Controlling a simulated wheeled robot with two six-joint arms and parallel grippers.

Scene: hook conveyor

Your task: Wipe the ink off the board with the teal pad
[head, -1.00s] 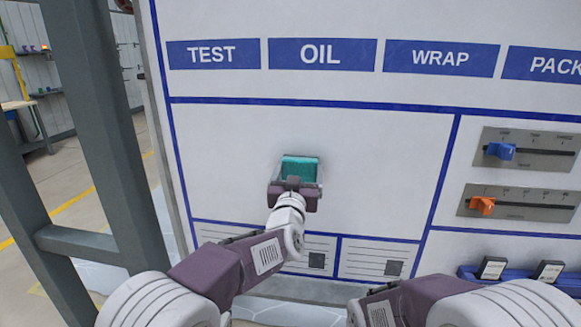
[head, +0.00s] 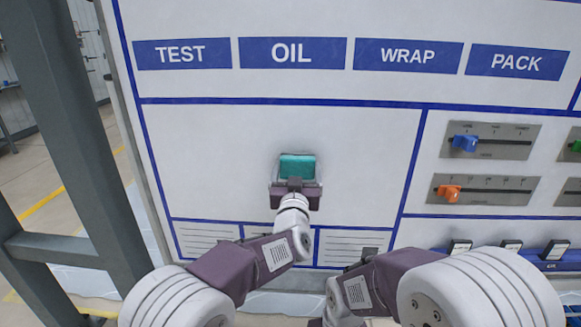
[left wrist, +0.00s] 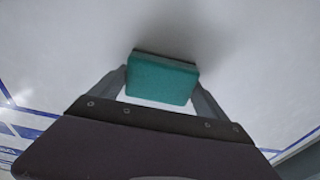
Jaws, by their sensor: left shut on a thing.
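The teal pad (head: 297,167) is held at the white board (head: 365,140), inside its large blue-framed panel. My left gripper (head: 297,182) is shut on the pad. In the left wrist view the pad (left wrist: 161,80) sits between the two grey fingers, its dark far edge at or very near the board. I cannot tell for sure whether it touches. No ink marks show on the visible panel; the part behind the pad and gripper is hidden.
Blue labels such as OIL (head: 292,52) run along the top. Sliders with a blue knob (head: 465,143) and an orange knob (head: 448,193) are at right. Printed cards and a blue rail with dark blocks are below. A grey post (head: 75,130) stands at left.

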